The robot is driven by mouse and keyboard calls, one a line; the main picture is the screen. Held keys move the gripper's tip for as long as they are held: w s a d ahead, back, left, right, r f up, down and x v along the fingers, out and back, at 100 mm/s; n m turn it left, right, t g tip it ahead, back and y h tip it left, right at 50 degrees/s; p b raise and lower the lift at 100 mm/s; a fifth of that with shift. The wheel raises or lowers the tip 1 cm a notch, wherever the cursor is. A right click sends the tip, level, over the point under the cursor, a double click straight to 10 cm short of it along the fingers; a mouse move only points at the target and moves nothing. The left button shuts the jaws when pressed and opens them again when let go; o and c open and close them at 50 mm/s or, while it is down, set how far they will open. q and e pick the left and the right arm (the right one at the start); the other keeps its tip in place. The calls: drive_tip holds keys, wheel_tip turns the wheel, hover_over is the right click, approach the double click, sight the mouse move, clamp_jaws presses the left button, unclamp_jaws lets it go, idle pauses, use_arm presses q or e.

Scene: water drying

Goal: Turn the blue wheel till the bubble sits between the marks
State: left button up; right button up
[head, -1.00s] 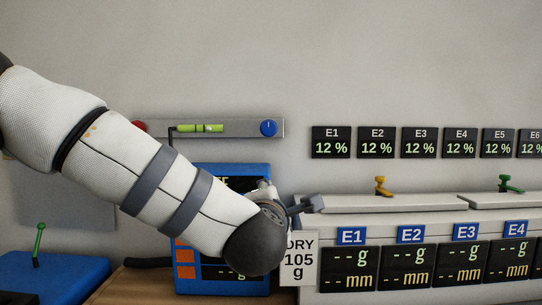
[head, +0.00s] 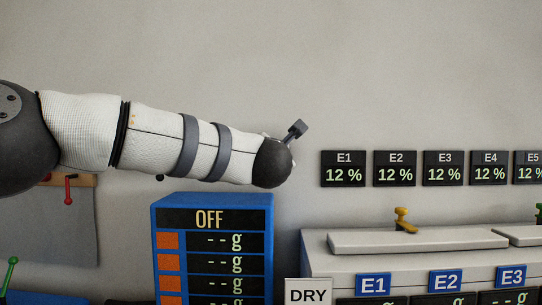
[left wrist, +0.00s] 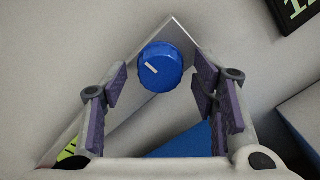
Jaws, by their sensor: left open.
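The blue wheel (left wrist: 160,66) shows in the left wrist view, with a white line on its face, on a pale metal bar (left wrist: 182,30). My left gripper (left wrist: 162,85) is open, with its purple-padded fingers to either side of the wheel in this view; no contact is visible. A small piece of the yellow-green level vial (left wrist: 68,152) shows at lower left, and its bubble and marks cannot be made out. In the head view my left arm hides the bar, wheel and vial. Only part of my left gripper (head: 296,130) shows there. My right gripper is not in view.
A blue box (head: 213,200) reading OFF stands below my left arm. A grey-white bench unit (head: 320,258) with a yellow lever (head: 403,221) is at right, under black displays (head: 343,169) reading 12 %. A red lever (head: 69,190) hangs at left. The wall above is clear.

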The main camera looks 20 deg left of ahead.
use_arm(q)
drive_tip(key=shift+w, duration=0.1)
drive_tip(key=c, duration=1.2)
drive_tip(key=shift+o, duration=0.2)
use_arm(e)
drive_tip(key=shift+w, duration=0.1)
use_arm(q)
drive_tip(key=shift+r+m+p, duration=0.3)
drive_tip(key=shift+m+p, duration=0.3)
drive_tip(key=m+p, duration=0.2)
drive_tip(key=m, duration=0.1)
drive_tip(key=shift+s+r, duration=0.15)
drive_tip(key=shift+s, duration=0.05)
drive_tip(key=shift+m, duration=1.1)
drive_tip(key=m, duration=0.2)
drive_tip(key=shift+w+f+m+p, duration=0.15)
drive_tip(key=shift+f+m+p, duration=0.15)
drive_tip(key=shift+m, duration=0.1)
drive_tip(key=m, duration=0.3)
drive_tip(key=shift+m, duration=0.3)
drive_tip(key=m, duration=0.6)
drive_tip(key=shift+m, duration=0.4)
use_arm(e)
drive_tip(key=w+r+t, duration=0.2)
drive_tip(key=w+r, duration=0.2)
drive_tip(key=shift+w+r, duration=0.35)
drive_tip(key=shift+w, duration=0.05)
